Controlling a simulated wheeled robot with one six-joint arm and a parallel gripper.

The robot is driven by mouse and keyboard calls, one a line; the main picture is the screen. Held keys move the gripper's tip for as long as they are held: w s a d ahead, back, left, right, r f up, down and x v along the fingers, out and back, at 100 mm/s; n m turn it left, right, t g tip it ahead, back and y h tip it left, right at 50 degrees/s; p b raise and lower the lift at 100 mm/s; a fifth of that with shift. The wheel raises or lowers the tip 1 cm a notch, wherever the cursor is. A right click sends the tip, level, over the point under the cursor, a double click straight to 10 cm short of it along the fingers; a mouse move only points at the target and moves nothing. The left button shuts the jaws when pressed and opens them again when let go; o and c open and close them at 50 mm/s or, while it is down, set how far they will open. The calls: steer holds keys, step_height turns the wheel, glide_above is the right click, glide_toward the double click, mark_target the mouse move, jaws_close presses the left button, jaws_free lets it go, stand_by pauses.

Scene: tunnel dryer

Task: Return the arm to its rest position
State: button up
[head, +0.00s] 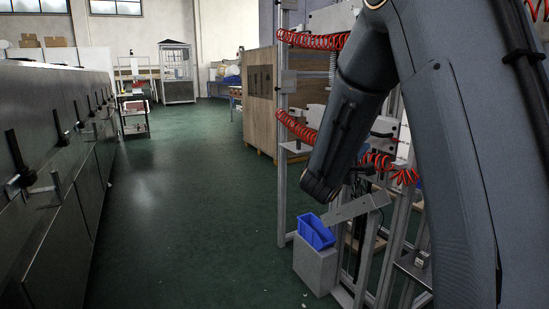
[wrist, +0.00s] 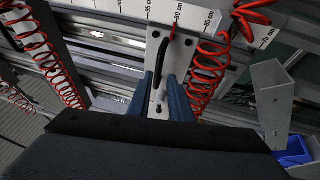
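My arm fills the right side of the head view, bent, with a dark grey link reaching down above the blue bin. My gripper is hidden in the head view. In the wrist view my gripper (wrist: 161,80) shows two blue-grey fingers standing apart. A white plate (wrist: 158,107) with a black curved handle (wrist: 161,58) shows between and beyond them. I see nothing clearly held, and cannot tell how far the plate is from the fingertips.
A metal frame (head: 283,150) with red coiled hoses (head: 297,127) stands close to my arm. A blue bin (head: 316,231) rests on a grey block (head: 316,267). The green floor (head: 190,200) between is open.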

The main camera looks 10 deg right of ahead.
steer(key=s+a+f+m+g+y, duration=0.1)
steer(key=s+a+f+g+y, duration=0.2)
steer(key=s, duration=0.5)
steer(key=s+a+f+m+g, duration=0.2)
steer(key=s+f+g, duration=0.2)
steer(key=s, duration=0.4)
steer(key=s+a+f+m+g+y, duration=0.1)
steer(key=s+a+f+g+y, duration=0.2)
steer(key=s, duration=0.5)
steer(key=s+a+f+m+g+y, duration=0.1)
steer(key=s+a+f+g+y, duration=0.3)
steer(key=s+a, duration=0.6)
steer(key=s+a+f+t+y, duration=0.15)
steer(key=s+a+y, duration=0.4)
steer(key=a, duration=0.75)
steer(key=d+r+m+p, duration=0.4)
steer(key=d+r+p, duration=0.8)
steer(key=p, duration=1)
step_height(320, 180, up, 2)
steer(key=shift+d+r+g+h, duration=0.1)
steer(key=shift+d+g+h, duration=0.05)
steer(key=shift+g+h, duration=0.2)
